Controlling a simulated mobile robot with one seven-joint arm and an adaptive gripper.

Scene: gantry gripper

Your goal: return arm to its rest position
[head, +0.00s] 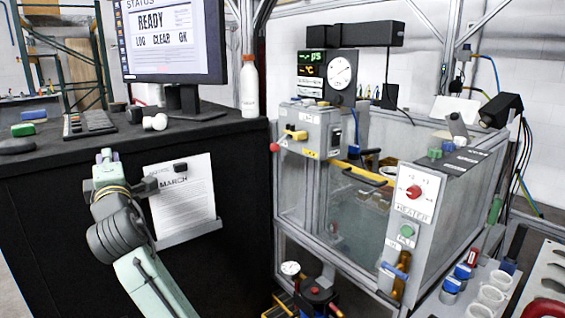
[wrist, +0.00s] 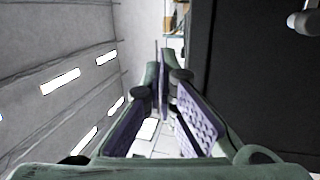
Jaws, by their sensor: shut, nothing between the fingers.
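My arm (head: 150,285) rises from the bottom left of the head view, in front of the black desk. Its pale green end, my gripper (head: 106,158), is raised near the desk's front edge, left of the hanging paper. The fingertips are too small to make out there. In the wrist view my gripper (wrist: 162,72) shows its green fingers with purple ribbed pads. It is shut with nothing held.
The black desk (head: 90,215) carries a monitor (head: 170,40), a white bottle (head: 249,88) and a keypad (head: 88,123). A printed sheet (head: 183,205) hangs on its front. A framed machine with a heater panel (head: 412,195) stands to the right.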

